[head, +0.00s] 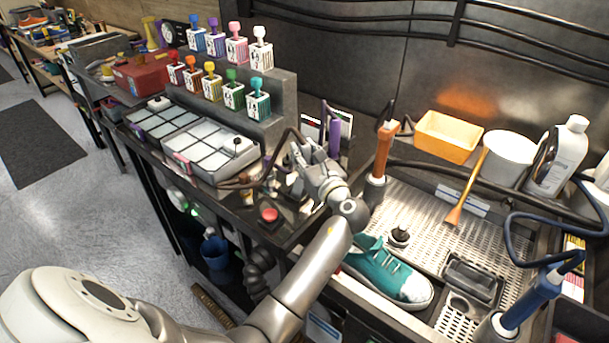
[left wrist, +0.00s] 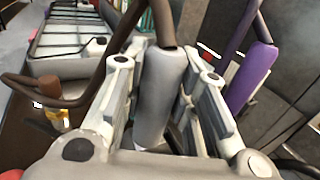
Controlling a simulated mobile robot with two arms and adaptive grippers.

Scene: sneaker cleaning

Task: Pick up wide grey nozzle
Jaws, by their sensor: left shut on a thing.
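The wide grey nozzle (left wrist: 162,92) stands between the two fingers of my left gripper (left wrist: 165,105) in the left wrist view. A dark brown hose comes out of its top end. The fingers are shut on its grey body, one on each side. In the head view my left gripper (head: 312,156) is over the dark bench between the tray of pads and the wash basin, and its fingers largely hide the nozzle. The nozzle's lower end is hidden in both views. My right gripper is in neither view.
A purple-handled tool (head: 334,128) stands just behind my left gripper; it also shows in the left wrist view (left wrist: 250,80). An orange-handled tool (head: 383,150) stands to the right. A teal sneaker (head: 385,272) lies in the basin. A red button (head: 269,214) is on the bench's front edge.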

